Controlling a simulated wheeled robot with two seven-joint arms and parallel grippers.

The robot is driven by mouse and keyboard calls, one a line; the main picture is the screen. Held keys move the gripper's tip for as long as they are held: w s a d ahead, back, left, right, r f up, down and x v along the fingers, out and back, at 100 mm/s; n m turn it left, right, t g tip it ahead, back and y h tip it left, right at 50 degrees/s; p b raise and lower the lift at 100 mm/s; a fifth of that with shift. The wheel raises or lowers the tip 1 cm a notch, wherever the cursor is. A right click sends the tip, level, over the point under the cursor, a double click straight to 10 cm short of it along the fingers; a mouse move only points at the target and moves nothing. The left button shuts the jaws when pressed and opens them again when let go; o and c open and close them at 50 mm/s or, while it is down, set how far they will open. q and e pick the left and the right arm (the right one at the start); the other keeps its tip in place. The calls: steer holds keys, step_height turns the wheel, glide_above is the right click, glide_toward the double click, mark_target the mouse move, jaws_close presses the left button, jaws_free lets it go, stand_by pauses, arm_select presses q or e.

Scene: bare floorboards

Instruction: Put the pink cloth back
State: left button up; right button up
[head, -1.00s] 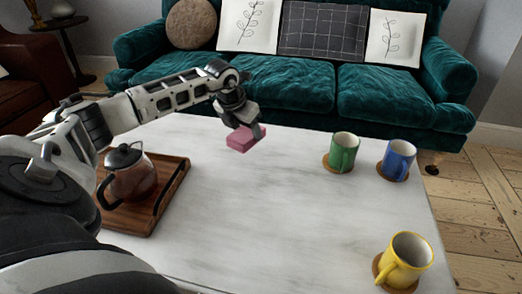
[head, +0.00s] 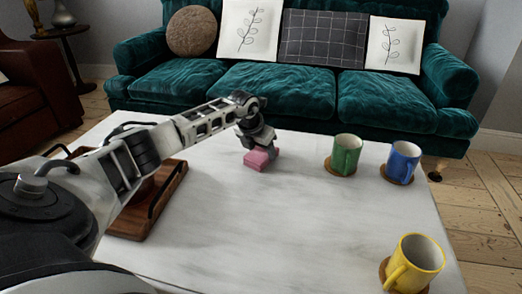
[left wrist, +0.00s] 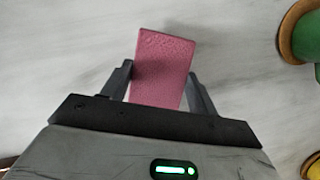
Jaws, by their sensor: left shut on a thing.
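The pink cloth (head: 258,160) is a small folded block near the far edge of the white table (head: 270,215). My left gripper (head: 263,150) reaches over the table and is shut on the cloth from above. In the left wrist view the cloth (left wrist: 164,65) sits between the two dark fingers (left wrist: 160,88) and sticks out beyond them. The cloth is at or just above the table top; I cannot tell if it touches. My right gripper is not in view.
A green mug (head: 346,154), a blue mug (head: 401,162) and a yellow mug (head: 414,264) stand on coasters to the right. A wooden tray (head: 170,200) is at the left, partly behind my arm. The middle of the table is clear. A teal sofa (head: 280,90) stands behind.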

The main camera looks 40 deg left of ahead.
arm_select(q)
steer(key=shift+f, duration=0.1)
steer(key=o, duration=0.9)
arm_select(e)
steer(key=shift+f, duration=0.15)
arm_select(q)
steer(key=shift+o, duration=0.2)
steer(key=shift+s+r, duration=0.1)
steer(key=shift+r, duration=0.3)
steer(key=p+v, duration=0.4)
steer(key=v, duration=0.7)
steer(key=shift+r, duration=0.15)
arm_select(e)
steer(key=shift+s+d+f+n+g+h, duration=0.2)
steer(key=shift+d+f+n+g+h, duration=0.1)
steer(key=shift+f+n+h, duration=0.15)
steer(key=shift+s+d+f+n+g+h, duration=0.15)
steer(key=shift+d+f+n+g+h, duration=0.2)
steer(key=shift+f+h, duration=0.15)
arm_select(q)
steer(key=shift+s, duration=0.15)
